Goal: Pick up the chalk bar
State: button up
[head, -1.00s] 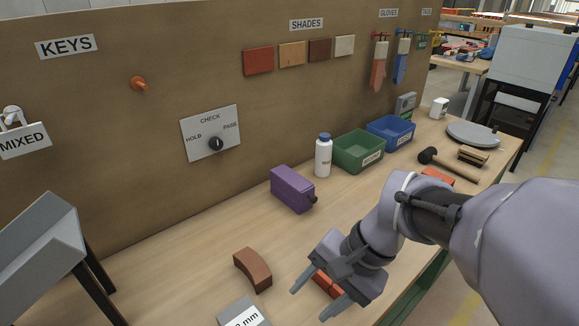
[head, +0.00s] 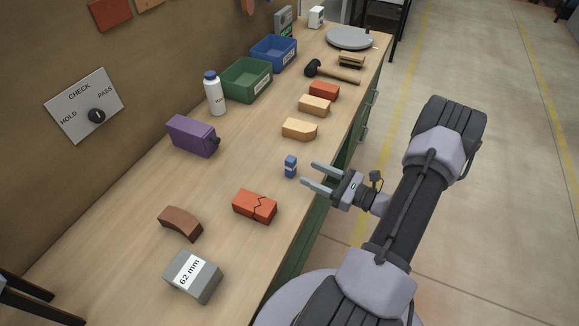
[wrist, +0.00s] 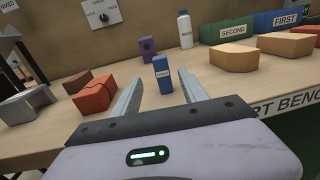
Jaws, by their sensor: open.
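In the wrist view my gripper (wrist: 159,78) has both fingers spread, one to each side of the bar's outline.
A cracked red brick (head: 255,206) lies nearer, with a curved brown brick (head: 180,223) and a grey 62 mm block (head: 192,276). Tan bricks (head: 299,129) lie farther along. A purple box (head: 192,136), white bottle (head: 214,93) and green bin (head: 246,80) stand behind.

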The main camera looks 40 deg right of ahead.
aim_at(291, 167)
jog(key=b+x, duration=0.3)
jog(key=x, duration=0.8)
jog(key=shift+w, duration=0.15)
jog(key=shift+d+r, duration=0.1)
grip_shut()
